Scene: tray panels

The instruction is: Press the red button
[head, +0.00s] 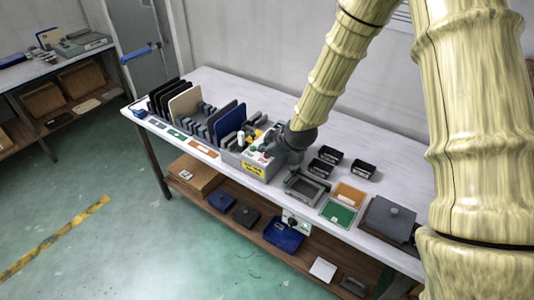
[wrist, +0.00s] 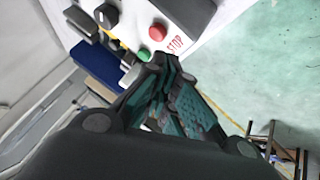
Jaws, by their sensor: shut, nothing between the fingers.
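The red button (wrist: 157,32) is a round cap on a white control panel (wrist: 128,33), beside the printed word STOP. A green button (wrist: 143,55) sits next to it, closer to my fingertips in the wrist view. My gripper (wrist: 166,64) is shut and empty, its tips just below the two buttons in that picture. The tips look apart from the red button, but the exact gap cannot be told. In the head view, the control box (head: 242,160) stands at the table's front edge, and my dark gripper (head: 284,150) is right beside it, hiding part of it.
A black knob (wrist: 105,14) stands on the panel. Left of the box are upright panels, including a blue one (head: 230,120). Right of it are a grey tray (head: 306,188), small black bins (head: 330,154) and a green tray (head: 338,212). The floor in front is clear.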

